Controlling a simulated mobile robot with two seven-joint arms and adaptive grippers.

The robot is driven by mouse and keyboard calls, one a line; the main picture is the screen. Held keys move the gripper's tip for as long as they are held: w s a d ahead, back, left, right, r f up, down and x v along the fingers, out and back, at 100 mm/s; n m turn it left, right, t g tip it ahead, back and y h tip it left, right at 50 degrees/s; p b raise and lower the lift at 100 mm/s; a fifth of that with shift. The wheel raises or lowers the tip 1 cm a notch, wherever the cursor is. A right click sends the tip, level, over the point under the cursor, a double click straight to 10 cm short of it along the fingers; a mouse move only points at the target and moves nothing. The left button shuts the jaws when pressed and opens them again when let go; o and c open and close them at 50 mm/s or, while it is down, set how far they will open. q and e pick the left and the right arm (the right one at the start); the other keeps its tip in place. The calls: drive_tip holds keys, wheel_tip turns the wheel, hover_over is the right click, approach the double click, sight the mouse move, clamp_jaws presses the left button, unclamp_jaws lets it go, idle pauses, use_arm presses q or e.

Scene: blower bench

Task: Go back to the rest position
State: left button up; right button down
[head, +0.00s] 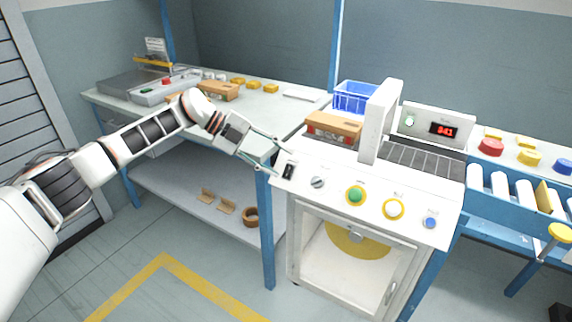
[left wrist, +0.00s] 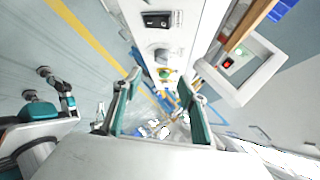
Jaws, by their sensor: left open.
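My left arm reaches in from the left in the head view. My left gripper (head: 277,155) is open and empty, close to the left front corner of the white machine (head: 330,203). The black rocker switch (head: 289,170) on the machine's front panel is just to the right of its fingertips. In the left wrist view the two teal fingers of the left gripper (left wrist: 160,98) stand apart with nothing between them. The rocker switch (left wrist: 157,20) and a grey knob (left wrist: 161,55) lie beyond them. I cannot tell whether a finger touches the panel. My right gripper is not in the head view.
The panel also has a green button (head: 355,196). A cardboard box (head: 334,127) and a blue crate (head: 352,97) stand behind. A workbench (head: 262,108) is at left, with a lower shelf (head: 180,192). A roller conveyor (head: 510,190) is at right. The floor at front left is clear.

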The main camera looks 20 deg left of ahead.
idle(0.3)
use_arm(q)
drive_tip(key=s+d+f+n+t+h+p, duration=0.2)
drive_tip(key=s+d+t+h, duration=0.15)
drive_tip(key=s+d, duration=0.4)
drive_tip(key=s+d+f+n+t+h+p, duration=0.25)
drive_tip(key=s+d+h, duration=0.2)
drive_tip(key=d, duration=0.65)
drive_tip(key=s+a+f+n+y+p, duration=0.2)
drive_tip(key=s+a+f+n+y, duration=0.3)
drive_tip(key=s, duration=0.5)
drive_tip(key=s+a+f+n+t+y+p, duration=0.1)
drive_tip(key=s+a+f+n+y, duration=0.4)
drive_tip(key=s, duration=0.6)
drive_tip(key=s+a+f+n+y+p, duration=0.3)
drive_tip(key=s+a+f+n+y, duration=0.2)
drive_tip(key=s+a+f+n, duration=0.3)
drive_tip(key=shift+s+f+n+t+y, duration=0.4)
drive_tip(key=shift+s+f+n, duration=0.25)
drive_tip(key=shift+s, duration=0.5)
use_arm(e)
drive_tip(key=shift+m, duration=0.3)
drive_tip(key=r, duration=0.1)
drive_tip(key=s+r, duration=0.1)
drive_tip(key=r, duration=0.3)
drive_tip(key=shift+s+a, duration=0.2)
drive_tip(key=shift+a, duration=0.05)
